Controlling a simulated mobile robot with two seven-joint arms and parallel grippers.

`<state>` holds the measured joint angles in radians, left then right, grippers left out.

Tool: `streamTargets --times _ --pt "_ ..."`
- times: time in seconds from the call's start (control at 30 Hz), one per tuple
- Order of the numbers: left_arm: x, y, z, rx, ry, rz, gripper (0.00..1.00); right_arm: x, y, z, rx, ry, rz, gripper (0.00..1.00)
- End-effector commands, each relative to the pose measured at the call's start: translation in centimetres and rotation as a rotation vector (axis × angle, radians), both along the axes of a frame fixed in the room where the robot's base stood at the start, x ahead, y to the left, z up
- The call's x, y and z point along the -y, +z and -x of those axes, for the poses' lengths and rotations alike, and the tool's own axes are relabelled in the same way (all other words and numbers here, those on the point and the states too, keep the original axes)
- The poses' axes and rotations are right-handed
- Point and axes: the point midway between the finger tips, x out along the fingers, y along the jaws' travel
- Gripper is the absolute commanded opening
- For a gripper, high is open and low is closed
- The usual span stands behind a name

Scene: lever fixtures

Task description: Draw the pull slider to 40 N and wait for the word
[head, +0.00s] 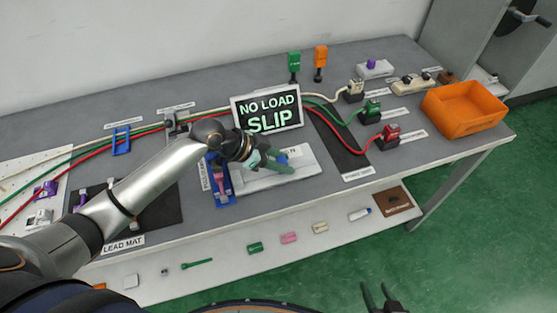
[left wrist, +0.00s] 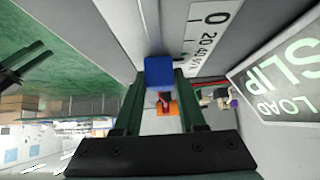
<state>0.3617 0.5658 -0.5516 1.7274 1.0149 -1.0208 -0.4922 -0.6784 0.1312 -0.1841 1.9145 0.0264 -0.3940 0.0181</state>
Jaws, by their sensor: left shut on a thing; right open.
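The pull slider's blue handle block (head: 283,158) stands on a pale base plate (head: 300,178) at the middle of the bench. My left gripper (head: 278,164) is shut on this handle. In the left wrist view the blue block (left wrist: 159,71) sits between the fingertips, beside a white scale strip (left wrist: 205,35) marked 0, 20 and further figures partly hard to read. A display (head: 268,108) behind the slider reads "NO LOAD SLIP"; part of it shows in the left wrist view (left wrist: 285,80). My right gripper (head: 380,297) is open and empty, low in front of the bench.
A blue bracket (head: 218,182) stands left of the slider. White, green and red leads run along the bench to plugs (head: 372,112) at right. An orange bin (head: 464,108) stands at the right end. A lower shelf (head: 225,270) holds several small parts.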

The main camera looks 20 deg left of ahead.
Motion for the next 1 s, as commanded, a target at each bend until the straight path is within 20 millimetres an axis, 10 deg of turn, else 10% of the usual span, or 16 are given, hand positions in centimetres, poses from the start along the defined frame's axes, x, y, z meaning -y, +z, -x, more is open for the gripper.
streamTargets --times 0.3,0.67,1.0 --pt "0.0 0.0 0.0 0.001 0.0 0.001 0.7 0.0 0.0 0.0 0.0 0.0 0.0 0.5" --pt "-0.7 0.8 0.4 0.002 0.001 0.0 0.7 0.0 0.0 0.0 -0.001 0.0 0.0 0.5" --pt "-4.8 5.7 3.3 0.001 -0.001 -0.004 0.7 0.0 0.2 0.0 -0.001 0.0 0.0 0.5"
